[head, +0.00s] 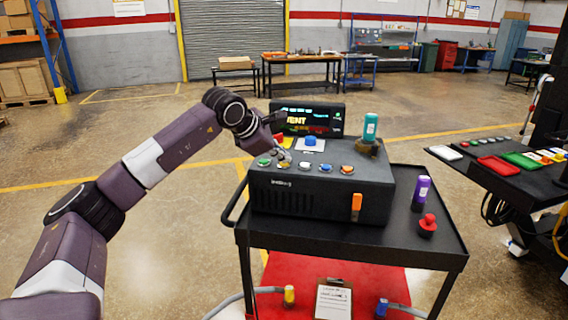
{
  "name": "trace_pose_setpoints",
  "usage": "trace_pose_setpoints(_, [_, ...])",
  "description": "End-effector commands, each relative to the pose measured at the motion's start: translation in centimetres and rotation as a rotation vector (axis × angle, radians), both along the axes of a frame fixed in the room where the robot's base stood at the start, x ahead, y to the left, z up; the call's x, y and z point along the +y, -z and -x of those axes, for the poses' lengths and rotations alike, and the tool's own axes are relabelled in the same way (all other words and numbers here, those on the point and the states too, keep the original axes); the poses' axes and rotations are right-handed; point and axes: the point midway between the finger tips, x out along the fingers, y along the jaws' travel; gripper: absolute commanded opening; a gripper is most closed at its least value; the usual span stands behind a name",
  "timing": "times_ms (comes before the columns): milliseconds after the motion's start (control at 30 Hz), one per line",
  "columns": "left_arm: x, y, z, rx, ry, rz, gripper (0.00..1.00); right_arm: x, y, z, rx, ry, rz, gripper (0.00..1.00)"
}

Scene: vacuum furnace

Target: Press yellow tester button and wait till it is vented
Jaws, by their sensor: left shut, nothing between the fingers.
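The dark tester box (320,195) stands on a black cart. Its sloped top has a row of round buttons, including a green one (264,162) at the left and an orange one (347,170) at the right. The yellow button (284,163) is second from the left, small and partly covered by my gripper. My left gripper (284,152) is shut and empty, its tips down at this button; I cannot tell whether they touch it. The screen (307,119) behind shows yellow letters reading "VENT", its left part partly hidden by my arm. My right gripper is out of view.
A teal cylinder (371,127) stands on the box's back right. A purple cylinder (421,190) and a red knob (428,224) stand on the cart (400,245). A dark table (500,185) with coloured trays is at the right. The floor at the left is clear.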

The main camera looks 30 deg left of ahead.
Motion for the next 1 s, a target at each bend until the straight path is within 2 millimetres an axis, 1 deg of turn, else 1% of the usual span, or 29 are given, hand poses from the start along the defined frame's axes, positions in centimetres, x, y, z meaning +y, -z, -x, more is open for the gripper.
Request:
trace_pose_setpoints(133, [0.0, -0.1, 0.0, 0.003, -0.001, -0.001, 0.0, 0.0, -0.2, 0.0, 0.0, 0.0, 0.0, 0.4])
trace_pose_setpoints(400, [0.1, -1.5, 0.0, 0.002, -0.001, -0.001, 0.0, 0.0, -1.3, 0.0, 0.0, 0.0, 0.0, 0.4])
trace_pose_setpoints(767, [0.1, -1.6, 0.0, 0.001, 0.0, 0.0, 0.0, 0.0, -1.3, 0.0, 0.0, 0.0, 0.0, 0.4])
trace_pose_setpoints(867, [0.1, -2.0, 0.0, 0.001, -0.001, -0.001, 0.0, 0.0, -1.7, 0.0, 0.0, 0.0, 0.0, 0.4])
trace_pose_setpoints(1000, [0.1, -3.4, 0.0, 0.0, 0.0, 0.0, 0.0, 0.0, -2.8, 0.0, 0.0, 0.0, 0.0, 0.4])
